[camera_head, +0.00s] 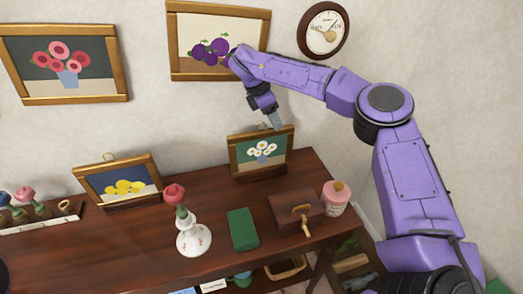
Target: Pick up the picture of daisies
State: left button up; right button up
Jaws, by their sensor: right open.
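The picture of daisies (261,152) is a small wood-framed picture of white flowers on green. It stands upright against the wall at the back right of the table, with a small ring on its top edge. My right gripper (275,119) is open just above the top edge of this picture, pointing down, with its fingers close to the ring. I cannot tell whether the fingers touch the frame. My left gripper is not in view.
A plum picture (218,42) hangs on the wall behind my right arm.

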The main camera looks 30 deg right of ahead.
jog(key=p+x, duration=0.1)
jog(key=x, duration=0.3)
jog(key=shift+s+f+p, duration=0.1)
jog(key=shift+f+p, duration=0.1)
jog(key=shift+p, duration=0.2)
jog(key=shift+s+d+f, duration=0.1)
jog(key=shift+f, duration=0.15)
grip_shut()
jog(key=shift+r, duration=0.1)
